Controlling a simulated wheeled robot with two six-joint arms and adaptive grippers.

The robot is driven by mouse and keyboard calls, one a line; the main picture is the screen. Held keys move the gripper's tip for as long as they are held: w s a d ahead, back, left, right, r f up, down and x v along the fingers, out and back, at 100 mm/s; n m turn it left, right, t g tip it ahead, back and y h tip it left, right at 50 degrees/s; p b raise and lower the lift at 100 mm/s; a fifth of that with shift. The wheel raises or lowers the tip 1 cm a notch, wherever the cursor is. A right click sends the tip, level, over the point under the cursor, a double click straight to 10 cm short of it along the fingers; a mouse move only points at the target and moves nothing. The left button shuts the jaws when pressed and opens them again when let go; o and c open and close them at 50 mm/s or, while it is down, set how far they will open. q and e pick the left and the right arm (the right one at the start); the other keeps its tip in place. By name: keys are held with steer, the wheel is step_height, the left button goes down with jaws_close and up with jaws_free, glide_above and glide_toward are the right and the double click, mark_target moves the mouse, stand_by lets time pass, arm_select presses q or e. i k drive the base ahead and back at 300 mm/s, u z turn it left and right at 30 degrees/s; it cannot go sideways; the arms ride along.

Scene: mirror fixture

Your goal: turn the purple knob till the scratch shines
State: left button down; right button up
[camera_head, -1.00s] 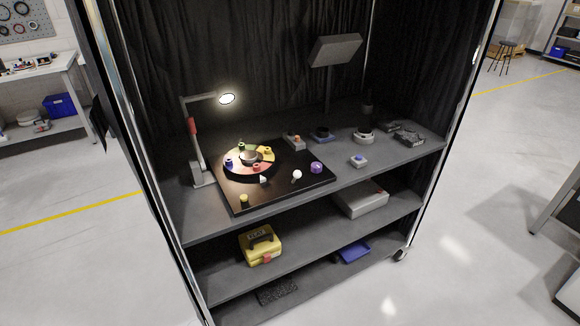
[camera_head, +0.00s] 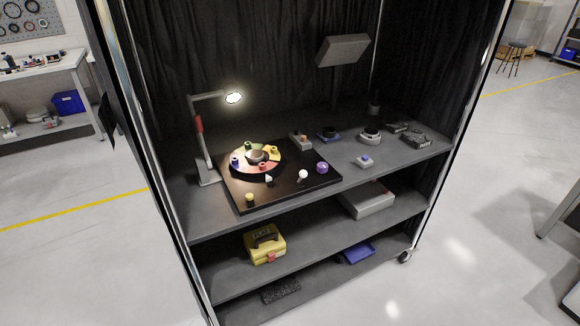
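The purple knob (camera_head: 322,168) sits at the right side of a black board (camera_head: 290,193) on the bench top. A round turntable (camera_head: 257,158) with coloured sectors and several small coloured pegs stands at the board's left, under a lit lamp (camera_head: 233,98). A white ball-topped piece (camera_head: 302,175), a small white cone-like piece (camera_head: 268,180) and a yellow knob (camera_head: 249,198) stand along the board's front. The scratch cannot be made out at this size. Neither of my grippers is in view.
A grey panel on a post (camera_head: 343,50) stands at the back. A small box with a blue button (camera_head: 365,160) lies right of the board. Lower shelves hold a yellow case (camera_head: 265,245), a grey box (camera_head: 367,199) and a blue tray (camera_head: 357,252). Black curtains surround the bench; open floor lies in front.

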mark_target(321, 168)
steer(key=z, duration=0.3)
steer(key=i, duration=1.25)
steer(key=u, duration=0.3)
